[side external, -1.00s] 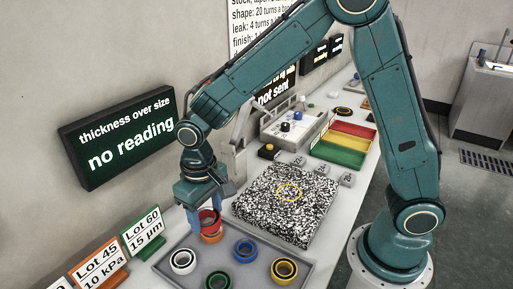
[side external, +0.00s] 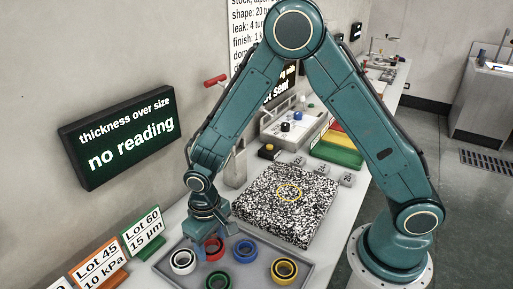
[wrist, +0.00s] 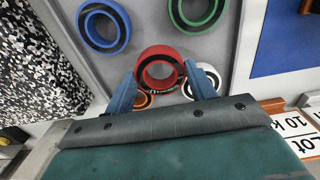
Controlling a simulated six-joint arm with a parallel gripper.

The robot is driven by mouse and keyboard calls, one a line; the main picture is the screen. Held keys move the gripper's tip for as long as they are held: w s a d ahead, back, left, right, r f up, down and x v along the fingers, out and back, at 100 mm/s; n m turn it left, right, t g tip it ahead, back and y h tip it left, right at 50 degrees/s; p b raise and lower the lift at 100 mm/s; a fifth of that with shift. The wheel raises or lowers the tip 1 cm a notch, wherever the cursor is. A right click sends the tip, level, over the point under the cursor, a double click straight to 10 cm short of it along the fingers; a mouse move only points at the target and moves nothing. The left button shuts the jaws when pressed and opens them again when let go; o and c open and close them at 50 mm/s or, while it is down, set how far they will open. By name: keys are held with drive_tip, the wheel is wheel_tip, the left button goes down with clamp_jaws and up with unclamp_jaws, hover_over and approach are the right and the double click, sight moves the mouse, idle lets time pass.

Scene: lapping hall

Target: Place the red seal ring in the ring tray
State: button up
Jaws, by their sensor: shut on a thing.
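The red seal ring (side external: 214,249) is between the fingers of my gripper (side external: 212,237), which is shut on it. In the wrist view the red ring (wrist: 160,54) shows between the two blue fingertips (wrist: 158,72). It is inside the outline of the grey ring tray (side external: 250,276), low over the tray floor. I cannot tell whether it touches the floor. An orange ring (wrist: 142,100) lies close by, partly hidden by the red ring and my gripper.
Around the red ring in the tray are a white ring (side external: 183,262), a blue ring (side external: 245,251), a green ring (side external: 218,281) and a yellow ring (side external: 284,271). A speckled plate (side external: 285,205) lies behind the tray. Lot signs (side external: 142,231) stand along the left.

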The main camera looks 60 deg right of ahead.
drive_tip(key=shift+f, duration=1.25)
drive_tip(key=shift+f, duration=0.1)
drive_tip(key=o, duration=1)
wheel_tip(320, 180, up, 12)
drive_tip(key=shift+r, duration=0.15)
